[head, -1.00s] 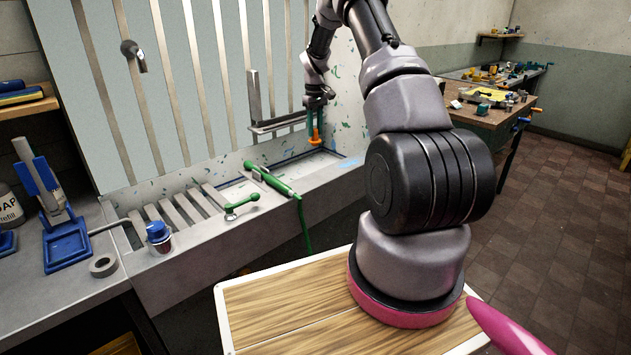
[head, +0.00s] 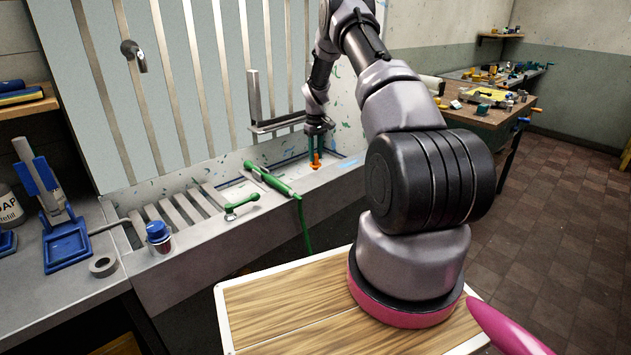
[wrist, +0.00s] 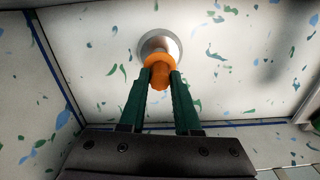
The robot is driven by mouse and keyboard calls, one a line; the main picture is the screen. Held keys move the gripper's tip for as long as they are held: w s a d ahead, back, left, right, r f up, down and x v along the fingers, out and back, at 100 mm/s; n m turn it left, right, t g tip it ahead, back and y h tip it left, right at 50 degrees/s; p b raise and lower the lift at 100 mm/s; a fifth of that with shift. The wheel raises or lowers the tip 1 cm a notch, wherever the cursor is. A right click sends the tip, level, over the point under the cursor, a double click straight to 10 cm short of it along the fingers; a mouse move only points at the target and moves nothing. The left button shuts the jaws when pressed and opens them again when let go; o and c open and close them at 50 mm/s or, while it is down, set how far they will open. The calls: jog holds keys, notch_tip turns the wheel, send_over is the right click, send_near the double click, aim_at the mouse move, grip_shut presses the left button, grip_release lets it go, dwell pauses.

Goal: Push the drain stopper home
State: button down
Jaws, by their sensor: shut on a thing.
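The orange drain stopper (wrist: 158,62) is between the green fingertips of my gripper (wrist: 159,80) in the wrist view. My gripper is shut on its stem. The stopper's wide collar is in front of a round metal drain (wrist: 160,44) in the pale speckled surface and overlaps its lower part. I cannot tell how deep the stopper sits in the drain. In the head view the stopper (head: 315,160) is a small orange shape under my gripper (head: 316,150), at the right end of the sink ledge.
A green tool with a cord (head: 272,181) lies on the ledge left of my gripper. A metal bracket (head: 275,123) is on the slatted screen (head: 215,80) close behind. A green-handled fitting (head: 241,204) and a blue-capped jar (head: 158,235) stand further left.

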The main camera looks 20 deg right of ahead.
aim_at(316, 164)
jog(key=shift+f, duration=0.15)
jog(key=shift+f, duration=1.45)
jog(key=shift+f, duration=0.15)
jog(key=shift+f, duration=1.05)
jog(key=c, duration=0.5)
grip_release()
jog(key=shift+c, duration=0.2)
notch_tip(316, 164, up, 11)
jog(key=shift+f, duration=0.1)
